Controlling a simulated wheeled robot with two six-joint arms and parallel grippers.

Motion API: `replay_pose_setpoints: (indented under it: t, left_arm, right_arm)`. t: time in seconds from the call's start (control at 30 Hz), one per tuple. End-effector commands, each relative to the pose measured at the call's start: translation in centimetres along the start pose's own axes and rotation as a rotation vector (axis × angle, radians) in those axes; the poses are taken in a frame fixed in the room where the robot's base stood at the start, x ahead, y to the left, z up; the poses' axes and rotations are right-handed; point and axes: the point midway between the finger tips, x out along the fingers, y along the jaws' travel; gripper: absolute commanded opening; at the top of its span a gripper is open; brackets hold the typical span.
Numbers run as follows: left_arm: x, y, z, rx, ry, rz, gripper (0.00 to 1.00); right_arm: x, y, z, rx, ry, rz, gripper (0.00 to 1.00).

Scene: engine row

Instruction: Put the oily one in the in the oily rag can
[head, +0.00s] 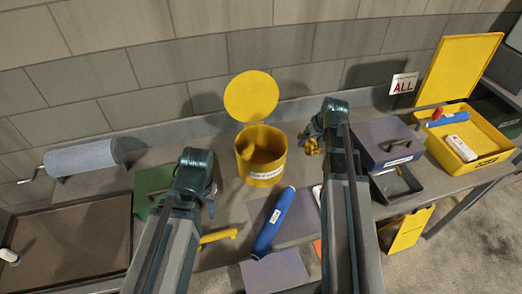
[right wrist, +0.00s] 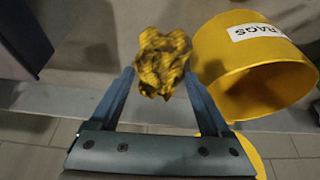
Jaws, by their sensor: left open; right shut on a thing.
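The oily rag can (head: 262,170) is a yellow round can with a white label, standing open on the bench with its round yellow lid (head: 251,96) raised behind it. In the right wrist view the can (right wrist: 255,75) is at the right, its label partly reading "RAGS". My right gripper (right wrist: 160,75) is shut on a crumpled yellow rag (right wrist: 162,60) with dark stains. In the head view the rag (head: 311,147) is right of the can, outside it. My left gripper (head: 212,205) is open and seems empty, left of and nearer than the can.
A blue cylinder (head: 272,222) and a yellow piece (head: 218,236) lie in front of the can. A purple-grey box (head: 385,140) and open yellow case (head: 485,130) are right.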

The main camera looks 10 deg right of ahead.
Motion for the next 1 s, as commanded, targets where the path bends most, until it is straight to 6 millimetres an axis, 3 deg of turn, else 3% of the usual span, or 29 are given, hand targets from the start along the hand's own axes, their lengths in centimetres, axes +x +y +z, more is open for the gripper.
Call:
replay_pose_setpoints:
  t: [0.03,0.2,0.4,0.5,0.67,1.0]
  left_arm:
    - [-2.2,-0.2,0.1,-0.001,0.000,0.000,0.50]
    - [-6.7,-0.6,0.4,-0.005,0.000,0.001,0.50]
    - [-10.2,-0.9,0.6,-0.008,0.000,0.002,0.50]
    - [-11.0,-1.0,0.7,-0.009,0.000,0.002,0.50]
    - [-11.3,-1.1,0.7,-0.010,0.000,0.002,0.50]
    - [-10.1,-0.9,0.6,-0.008,0.000,0.002,0.50]
  right_arm:
    - [-1.8,-1.5,-1.6,-0.004,-0.001,-0.002,0.27]
    - [-5.0,-7.0,-5.4,0.007,-0.005,0.004,0.27]
    - [-7.6,-12.3,-8.4,0.023,-0.001,0.011,0.27]
    - [-8.2,-13.9,-9.1,0.029,0.001,0.013,0.27]
    - [-8.5,-14.9,-9.4,0.034,0.003,0.015,0.27]
    - [-7.3,-14.9,-8.9,0.035,0.003,0.015,0.27]
